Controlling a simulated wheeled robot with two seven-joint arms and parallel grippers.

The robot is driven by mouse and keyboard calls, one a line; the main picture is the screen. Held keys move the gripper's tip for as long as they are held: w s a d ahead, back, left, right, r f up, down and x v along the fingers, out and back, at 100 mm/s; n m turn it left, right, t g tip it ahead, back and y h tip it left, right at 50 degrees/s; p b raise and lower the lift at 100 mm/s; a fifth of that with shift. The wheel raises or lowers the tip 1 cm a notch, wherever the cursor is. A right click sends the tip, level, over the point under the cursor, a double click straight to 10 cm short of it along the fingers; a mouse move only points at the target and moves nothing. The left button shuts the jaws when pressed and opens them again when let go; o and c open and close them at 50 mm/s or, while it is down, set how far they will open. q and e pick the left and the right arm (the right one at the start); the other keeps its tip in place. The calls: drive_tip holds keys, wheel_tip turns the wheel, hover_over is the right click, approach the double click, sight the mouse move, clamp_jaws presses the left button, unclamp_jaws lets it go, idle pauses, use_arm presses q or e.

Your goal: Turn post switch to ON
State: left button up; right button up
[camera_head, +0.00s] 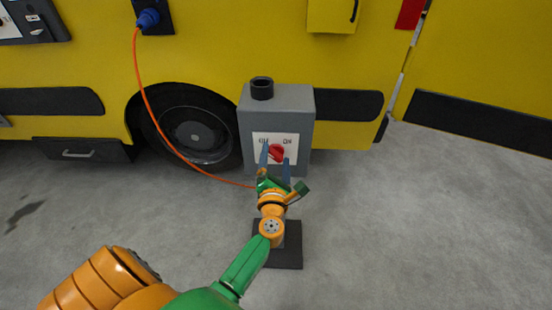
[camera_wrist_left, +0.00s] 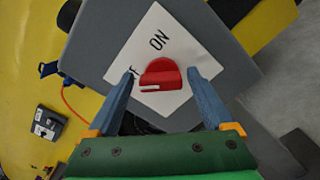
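The red switch knob (camera_head: 277,153) sits on a white plate (camera_head: 291,138) on the front of a grey post box (camera_head: 250,108). The plate reads OFF at left and ON at right. In the left wrist view the knob (camera_wrist_left: 163,73) has a white mark on its left side, nearer the partly hidden OFF label than ON. My left gripper (camera_head: 275,161) is open, with one blue finger on each side of the knob. In the wrist view narrow gaps show between the fingertips (camera_wrist_left: 161,74) and the knob. My right gripper is not in view.
A yellow truck (camera_head: 215,55) with a black wheel (camera_head: 195,135) stands behind the post. An orange cable (camera_head: 160,125) runs from a blue plug (camera_head: 148,18) down behind my left gripper. A black cup-like part (camera_head: 262,89) tops the box. Grey floor at right is clear.

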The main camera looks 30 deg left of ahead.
use_arm(q)
drive_tip(key=c, duration=1.1)
drive_tip(key=shift+m, duration=0.4)
drive_tip(key=m+p, duration=0.2)
drive_tip(key=m, duration=0.1)
drive_tip(key=shift+d, duration=0.1)
drive_tip(key=m+p, duration=0.2)
drive_tip(key=m, duration=0.3)
drive_tip(key=shift+w+f, duration=0.1)
drive_tip(key=shift+f, duration=0.05)
drive_tip(key=m+p, duration=0.1)
drive_tip(key=m, duration=0.3)
drive_tip(key=shift+f+m, duration=0.15)
drive_tip(key=shift+m, duration=0.25)
drive_tip(key=shift+f+m+p, duration=0.2)
drive_tip(key=shift+m+p, duration=0.3)
drive_tip(key=shift+m, duration=1.7)
